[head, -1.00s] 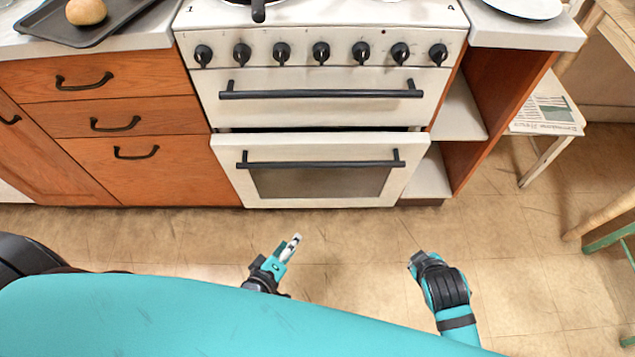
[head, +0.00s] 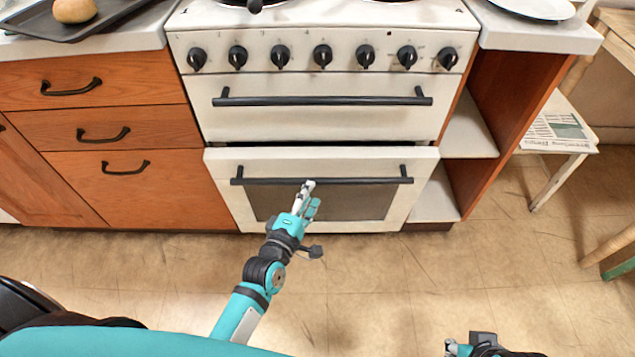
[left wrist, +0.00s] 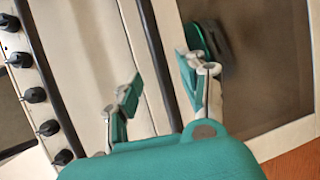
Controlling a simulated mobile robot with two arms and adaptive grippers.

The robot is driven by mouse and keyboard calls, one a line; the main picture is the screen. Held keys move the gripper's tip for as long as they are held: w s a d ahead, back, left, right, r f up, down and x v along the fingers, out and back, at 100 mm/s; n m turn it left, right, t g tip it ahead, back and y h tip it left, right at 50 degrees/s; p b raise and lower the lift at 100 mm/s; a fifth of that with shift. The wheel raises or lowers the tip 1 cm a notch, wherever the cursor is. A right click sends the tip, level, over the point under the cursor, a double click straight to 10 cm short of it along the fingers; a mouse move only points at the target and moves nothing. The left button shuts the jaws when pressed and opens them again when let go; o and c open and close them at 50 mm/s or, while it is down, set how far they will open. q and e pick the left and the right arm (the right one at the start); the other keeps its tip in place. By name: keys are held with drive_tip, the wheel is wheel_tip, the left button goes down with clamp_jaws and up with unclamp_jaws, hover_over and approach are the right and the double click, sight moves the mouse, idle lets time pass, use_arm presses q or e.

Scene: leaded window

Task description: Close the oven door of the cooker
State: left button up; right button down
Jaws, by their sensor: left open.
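The white cooker (head: 320,22) stands ahead, with a row of black knobs. Its lower oven door (head: 225,210) has a dark window and leans out a little, with a dark gap along its top edge. The door's black bar handle (head: 365,180) also shows in the left wrist view (left wrist: 157,55). My left gripper (head: 308,192) is open and empty, in front of the door just at the handle. In the left wrist view its fingers (left wrist: 160,90) appear on either side of the bar; contact cannot be told. My right gripper (head: 478,345) is low at the bottom edge, partly cut off.
An upper panel with its own black bar handle (head: 322,97) is above the door. Wooden drawers (head: 100,90) are at the left, open shelves (head: 465,135) at the right. A chair with a newspaper (head: 555,128) stands further right. The floor in front is clear.

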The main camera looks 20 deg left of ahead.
sight(317, 181)
use_arm(q)
drive_tip(key=w, duration=0.4)
drive_tip(key=w+b, duration=0.1)
drive_tip(key=w, duration=0.1)
drive_tip(key=shift+d+f, duration=0.35)
drive_tip(key=shift+c, duration=0.4)
clamp_jaws()
